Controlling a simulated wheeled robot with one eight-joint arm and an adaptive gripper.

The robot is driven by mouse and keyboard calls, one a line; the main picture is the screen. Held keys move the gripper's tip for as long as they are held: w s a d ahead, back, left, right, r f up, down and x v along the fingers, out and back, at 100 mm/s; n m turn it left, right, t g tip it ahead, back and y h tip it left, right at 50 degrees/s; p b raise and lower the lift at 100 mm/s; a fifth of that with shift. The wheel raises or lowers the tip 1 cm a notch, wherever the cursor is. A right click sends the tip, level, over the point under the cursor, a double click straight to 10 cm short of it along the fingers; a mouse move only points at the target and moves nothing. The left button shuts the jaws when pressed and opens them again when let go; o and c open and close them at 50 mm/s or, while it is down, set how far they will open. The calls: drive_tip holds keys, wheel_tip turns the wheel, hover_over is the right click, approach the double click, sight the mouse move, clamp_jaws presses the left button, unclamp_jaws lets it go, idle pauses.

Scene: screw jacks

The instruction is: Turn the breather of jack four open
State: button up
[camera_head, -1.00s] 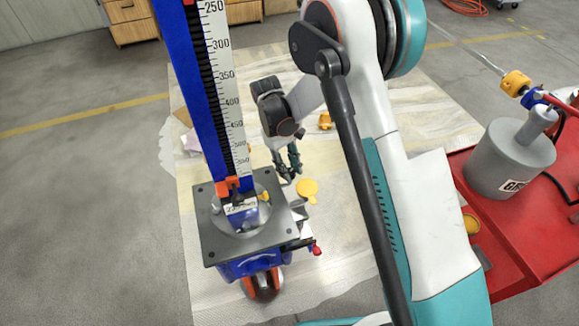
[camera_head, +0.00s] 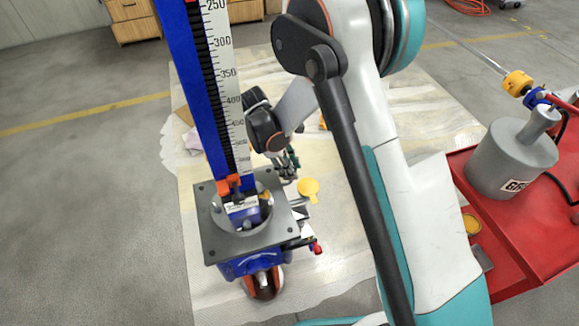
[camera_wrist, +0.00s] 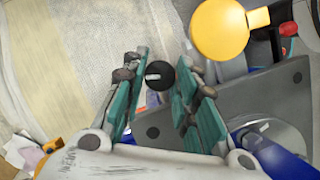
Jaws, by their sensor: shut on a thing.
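The jack (camera_head: 250,228) stands upright on the pale mat, with a grey square top plate, a blue body and a tall blue column with a millimetre scale. My gripper (camera_head: 288,165) is at the plate's far right corner, partly hidden by my wrist. In the wrist view my gripper (camera_wrist: 160,88) has its teal fingers on both sides of a small round black knob with a white mark, the breather (camera_wrist: 159,76), and is shut on it. The finger contact is hard to see. No jack number is readable.
A round yellow tab (camera_head: 308,188) sticks out right of the jack and shows large in the wrist view (camera_wrist: 219,30). A red-tipped lever (camera_head: 317,248) is below it. A red cart (camera_head: 505,240) with a grey cylinder (camera_head: 512,158) stands right.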

idle(0.5)
drive_tip(key=o, duration=0.8)
wheel_tip(320, 180, up, 10)
